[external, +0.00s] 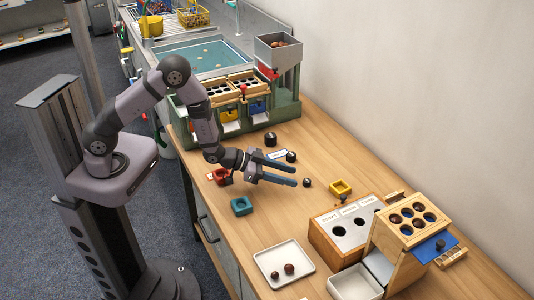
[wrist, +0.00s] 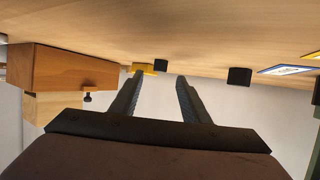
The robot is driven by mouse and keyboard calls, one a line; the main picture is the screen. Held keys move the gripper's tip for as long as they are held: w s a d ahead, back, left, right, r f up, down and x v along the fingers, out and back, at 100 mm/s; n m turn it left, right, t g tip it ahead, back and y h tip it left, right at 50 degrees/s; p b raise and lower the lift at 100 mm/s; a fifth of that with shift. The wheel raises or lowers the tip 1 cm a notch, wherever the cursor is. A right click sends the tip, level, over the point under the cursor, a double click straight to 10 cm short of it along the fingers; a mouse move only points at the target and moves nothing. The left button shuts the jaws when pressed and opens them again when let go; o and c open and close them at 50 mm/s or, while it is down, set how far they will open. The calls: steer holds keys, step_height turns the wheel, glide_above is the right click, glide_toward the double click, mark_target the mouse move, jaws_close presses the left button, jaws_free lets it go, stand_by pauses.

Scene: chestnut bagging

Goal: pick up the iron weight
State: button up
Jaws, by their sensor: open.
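Three dark cylinders that look like iron weights stand on the wooden bench; I cannot tell which one the task means. A small one (external: 307,183) is just beyond my fingertips. A middle one (external: 291,157) and a larger one (external: 270,139) stand farther back. My gripper (external: 293,176) is open and empty, held low and pointing right. In the tilted wrist view, my open fingers (wrist: 160,80) reach towards the bench. One dark weight (wrist: 161,66) shows beyond the gap between the tips, and another (wrist: 239,76) stands to the right.
A yellow tray (external: 340,188), teal tray (external: 241,205) and red tray (external: 221,176) lie nearby. A wooden box with holes (external: 325,243) and a chestnut rack (external: 395,245) stand at the right. A white tray (external: 270,257) holds two chestnuts. A green sorting station (external: 285,108) stands behind.

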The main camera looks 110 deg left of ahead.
mark_target(305, 181)
steer(key=shift+x, duration=2.65)
jaws_close()
